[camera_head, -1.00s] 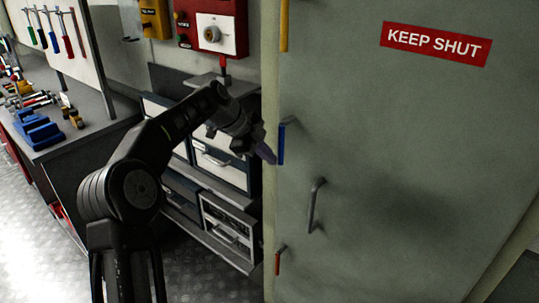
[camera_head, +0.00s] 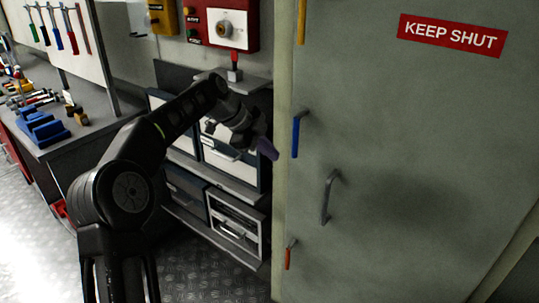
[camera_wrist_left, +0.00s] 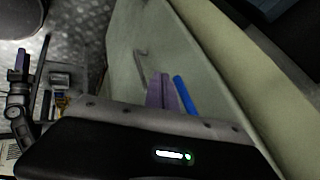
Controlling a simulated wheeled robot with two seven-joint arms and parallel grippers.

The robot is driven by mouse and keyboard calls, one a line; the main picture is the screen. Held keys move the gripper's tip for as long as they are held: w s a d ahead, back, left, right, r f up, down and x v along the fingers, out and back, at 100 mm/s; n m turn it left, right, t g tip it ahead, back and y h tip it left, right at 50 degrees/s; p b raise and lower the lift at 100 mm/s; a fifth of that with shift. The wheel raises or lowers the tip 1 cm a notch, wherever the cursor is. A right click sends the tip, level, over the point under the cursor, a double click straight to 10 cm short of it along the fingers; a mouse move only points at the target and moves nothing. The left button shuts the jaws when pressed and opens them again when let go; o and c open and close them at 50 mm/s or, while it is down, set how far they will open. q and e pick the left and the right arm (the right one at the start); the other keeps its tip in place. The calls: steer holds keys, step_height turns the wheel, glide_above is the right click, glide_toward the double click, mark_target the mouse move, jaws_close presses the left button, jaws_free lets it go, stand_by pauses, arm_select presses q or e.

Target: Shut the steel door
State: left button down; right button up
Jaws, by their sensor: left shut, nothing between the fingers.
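The steel door (camera_head: 420,130) is a large grey-green panel on the right of the head view, with a red "KEEP SHUT" sign (camera_head: 452,35). It bears a grey bar handle (camera_head: 328,197) and, near its left edge, yellow (camera_head: 301,22), blue (camera_head: 296,136) and red (camera_head: 290,255) levers. I cannot tell whether it is fully closed. My left gripper (camera_head: 267,147), with purple fingers, is shut and empty just left of the door's left edge, near the blue lever's height. In the left wrist view the shut fingers (camera_wrist_left: 165,92) appear beside the blue lever (camera_wrist_left: 185,95). My right gripper is out of view.
Drawers (camera_head: 225,160) stand behind my left arm, left of the door. Red and yellow wall boxes (camera_head: 228,25) hang above them. A workbench (camera_head: 85,135) with tools is at the far left. Bare metal floor (camera_head: 30,250) shows at lower left.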

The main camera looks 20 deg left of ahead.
arm_select(q)
steer(key=w+a+v, duration=0.1)
steer(key=v, duration=0.7)
steer(key=shift+w+a+r, duration=0.2)
steer(key=shift+r, duration=0.1)
